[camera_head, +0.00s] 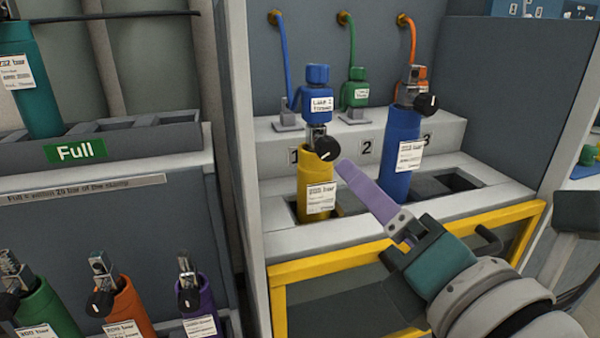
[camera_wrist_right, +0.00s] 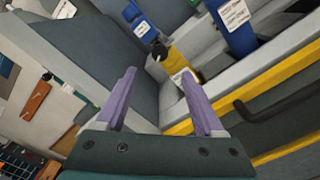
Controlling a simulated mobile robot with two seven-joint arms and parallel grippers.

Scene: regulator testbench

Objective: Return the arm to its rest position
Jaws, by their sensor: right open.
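My right gripper (camera_head: 347,170) comes in from the lower right, in front of the test bench (camera_head: 440,205). Its purple fingers point at the yellow cylinder (camera_head: 313,180), and one fingertip overlaps the black knob (camera_head: 327,149) closely in the picture; I cannot tell whether they touch. In the wrist view the right gripper (camera_wrist_right: 160,82) is open, with nothing between its fingers. The yellow cylinder also shows beyond them (camera_wrist_right: 178,62). It stands upright in slot 1 under the blue regulator (camera_head: 317,90). My left gripper is not in view.
A blue cylinder (camera_head: 400,150) stands in slot 3, below an orange regulator (camera_head: 418,73). The green regulator (camera_head: 357,88) is above slot 2. A yellow frame (camera_head: 330,263) edges the bench front. At left, a rack (camera_head: 110,137) marked Full holds a teal cylinder (camera_head: 32,85); several cylinders stand below.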

